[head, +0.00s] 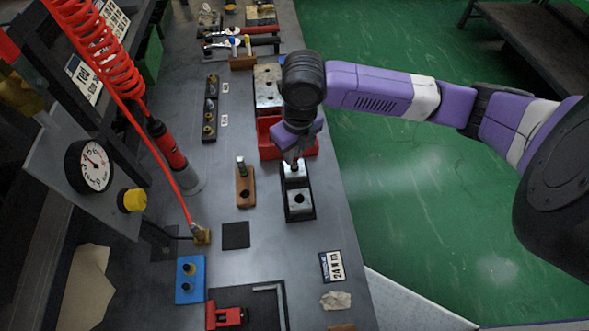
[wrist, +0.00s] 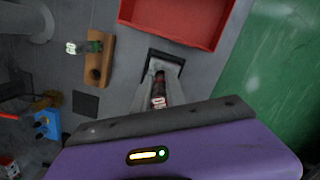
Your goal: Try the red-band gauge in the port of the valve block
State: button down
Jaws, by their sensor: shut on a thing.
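The valve block (head: 299,211) is a grey metal block on a dark base, with a dark round hole in its near part. My gripper (head: 295,160) is over the far part of the block, pointing down. In the wrist view my gripper (wrist: 159,82) is shut on the red-band gauge (wrist: 158,101), a small metal piece with a red band and pale marking. The gauge's lower end is hidden, so I cannot tell whether it is in a port. A wooden holder (head: 245,194) left of the block carries a green-banded gauge (head: 240,163) and has an empty hole.
A red tray (head: 267,150) stands just behind the block. A dark square pad (head: 235,235) and a blue block (head: 190,279) lie to the front left. A red coiled hose and a dial panel (head: 90,166) stand at left. The bench's right edge is close to the block.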

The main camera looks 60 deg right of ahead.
jog(key=shift+r+p, duration=1.45)
jog(key=shift+r, duration=0.85)
